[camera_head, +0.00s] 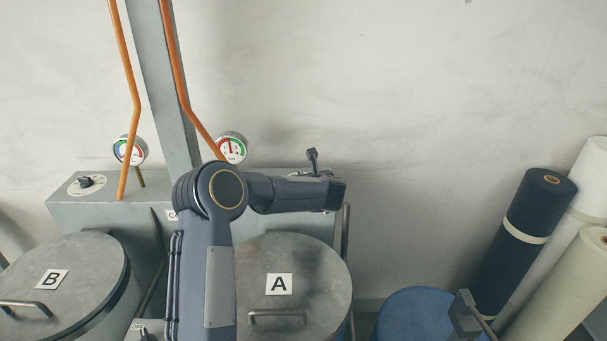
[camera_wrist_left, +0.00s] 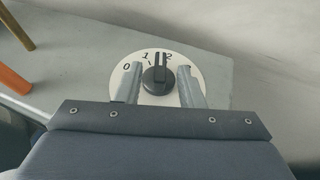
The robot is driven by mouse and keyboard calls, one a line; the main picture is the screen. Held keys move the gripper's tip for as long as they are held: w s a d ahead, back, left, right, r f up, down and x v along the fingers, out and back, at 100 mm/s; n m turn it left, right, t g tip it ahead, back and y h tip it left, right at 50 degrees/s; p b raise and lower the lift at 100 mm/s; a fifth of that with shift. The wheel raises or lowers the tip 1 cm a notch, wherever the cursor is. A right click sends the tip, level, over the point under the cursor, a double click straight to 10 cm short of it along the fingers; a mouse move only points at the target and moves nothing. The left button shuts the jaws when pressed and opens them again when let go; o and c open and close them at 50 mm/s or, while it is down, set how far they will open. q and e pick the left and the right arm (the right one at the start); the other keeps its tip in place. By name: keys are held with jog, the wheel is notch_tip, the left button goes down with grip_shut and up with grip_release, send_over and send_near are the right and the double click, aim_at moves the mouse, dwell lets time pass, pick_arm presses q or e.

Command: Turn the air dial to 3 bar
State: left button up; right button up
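In the left wrist view a round white dial plate (camera_wrist_left: 149,57) carries the numbers 0, 1 and 2, with another mark partly covered by the right finger. Its black knob (camera_wrist_left: 155,77) stands in the middle, and its pale pointer line faces up, between 1 and 2 and close to 2. In the head view my left arm hides this dial and the fingers. A pressure gauge (camera_head: 232,148) shows behind the arm, its needle pointing nearly straight up.
Another dial (camera_head: 87,184) and gauge (camera_head: 130,150) are at the left. Lidded tanks B (camera_head: 88,258) and A (camera_head: 322,262) stand in front of the grey cabinet. Orange pipes (camera_head: 177,75) rise behind. Fabric rolls (camera_head: 525,235) and a blue round object (camera_head: 412,312) are at the right.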

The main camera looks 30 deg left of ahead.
pick_arm(q)
jog(key=shift+w+a+f, duration=0.25)
jog(key=shift+w+a, duration=0.1)
jog(key=shift+a, duration=0.05)
jog(key=shift+c, duration=0.3)
grip_shut()
